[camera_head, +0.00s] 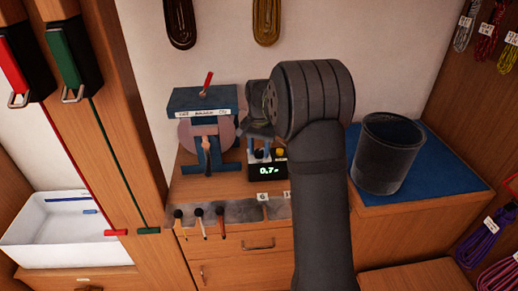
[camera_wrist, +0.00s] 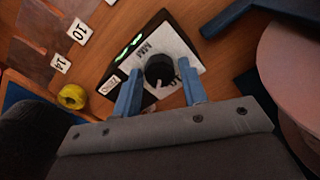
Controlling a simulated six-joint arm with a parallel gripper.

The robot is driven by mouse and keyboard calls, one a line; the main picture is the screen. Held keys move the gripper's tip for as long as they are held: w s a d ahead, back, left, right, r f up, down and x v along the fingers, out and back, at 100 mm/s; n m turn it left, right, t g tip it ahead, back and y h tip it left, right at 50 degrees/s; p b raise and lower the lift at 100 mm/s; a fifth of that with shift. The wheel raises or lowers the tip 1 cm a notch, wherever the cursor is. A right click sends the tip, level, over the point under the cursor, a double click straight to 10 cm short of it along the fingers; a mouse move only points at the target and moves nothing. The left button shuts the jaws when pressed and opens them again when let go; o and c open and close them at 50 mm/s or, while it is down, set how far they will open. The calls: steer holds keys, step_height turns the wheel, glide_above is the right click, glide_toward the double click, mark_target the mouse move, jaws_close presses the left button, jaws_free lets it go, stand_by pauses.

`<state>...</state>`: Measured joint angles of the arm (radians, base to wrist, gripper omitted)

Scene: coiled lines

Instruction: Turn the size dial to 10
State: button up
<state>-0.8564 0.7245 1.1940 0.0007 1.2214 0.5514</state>
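The size dial is a black round knob (camera_wrist: 160,70) on a white plate marked MM, seen in the wrist view. It sits on a black box (camera_head: 264,170) whose green display seems to read 0.7 in the head view. The display (camera_wrist: 128,47) is seen at a slant in the wrist view. My gripper (camera_wrist: 161,80) is open, with one blue finger on each side of the knob. I cannot tell whether either finger touches it. In the head view my gripper (camera_head: 261,147) is above the box, and my arm and wrist hide part of the area.
A blue-topped machine with a pinkish wheel (camera_head: 203,100) stands close left of the box. Cards marked 10 (camera_wrist: 79,31) and 14 (camera_wrist: 61,63) are nearby. A dark bin (camera_head: 387,152) stands on a blue mat at right.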

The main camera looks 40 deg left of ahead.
steer(key=c, duration=0.6)
steer(key=shift+n, duration=0.3)
steer(key=n, duration=0.9)
steer(key=shift+n, duration=0.3)
steer(key=o, duration=1)
